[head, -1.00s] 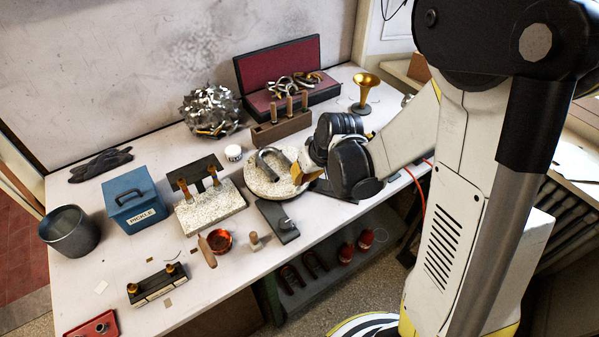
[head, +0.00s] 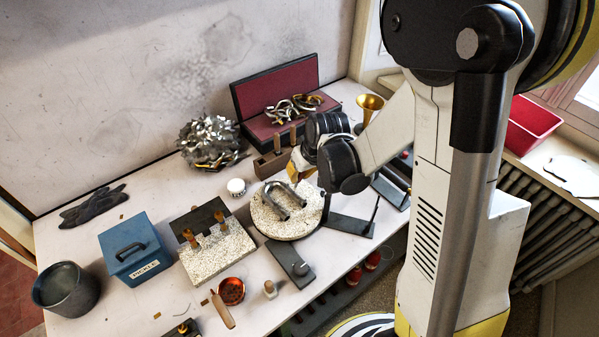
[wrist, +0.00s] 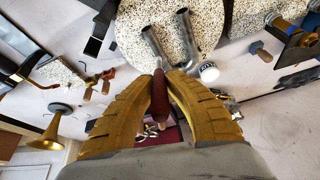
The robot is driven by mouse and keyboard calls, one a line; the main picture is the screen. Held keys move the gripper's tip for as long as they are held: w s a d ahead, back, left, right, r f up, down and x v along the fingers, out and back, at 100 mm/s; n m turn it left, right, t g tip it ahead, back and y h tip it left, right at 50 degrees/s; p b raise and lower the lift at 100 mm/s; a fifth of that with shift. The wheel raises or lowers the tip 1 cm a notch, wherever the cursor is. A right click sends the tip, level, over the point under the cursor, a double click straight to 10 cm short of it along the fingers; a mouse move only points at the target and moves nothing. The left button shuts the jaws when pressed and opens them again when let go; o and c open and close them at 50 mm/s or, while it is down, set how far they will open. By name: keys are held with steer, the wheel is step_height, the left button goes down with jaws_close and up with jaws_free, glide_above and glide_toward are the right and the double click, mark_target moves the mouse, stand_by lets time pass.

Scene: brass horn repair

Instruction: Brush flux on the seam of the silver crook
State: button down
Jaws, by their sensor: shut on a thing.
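The silver crook (head: 287,203), a U-shaped tube, lies on a round speckled turntable (head: 266,225). In the wrist view, its two tube legs (wrist: 187,36) show on the speckled disc (wrist: 130,28), just beyond my fingertips. My gripper (wrist: 160,77) has yellow ribbed fingers and is shut on a dark red handle (wrist: 159,98). The handle's working end is not clear. In the head view, my gripper (head: 298,173) is above the back edge of the turntable, close to the crook. I cannot make out the seam. A small white jar (head: 236,187) stands left of the turntable.
A wooden block (head: 268,166) with upright handles stands behind, by an open red-lined case (head: 268,92). A speckled board (head: 220,252), a blue box (head: 133,243) and a copper-coloured bowl (head: 231,291) stand left and in front. A brass bell (head: 370,103) stands at back right.

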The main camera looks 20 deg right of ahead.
steer(key=shift+f+b, duration=0.45)
steer(key=shift+f, duration=0.55)
steer(key=shift+f+b, duration=0.45)
steer(key=shift+b, duration=0.1)
steer(key=shift+r, duration=0.1)
step_height(320, 180, up, 9)
steer(key=p, duration=0.6)
steer(key=shift+p, duration=0.35)
stand_by(0.3)
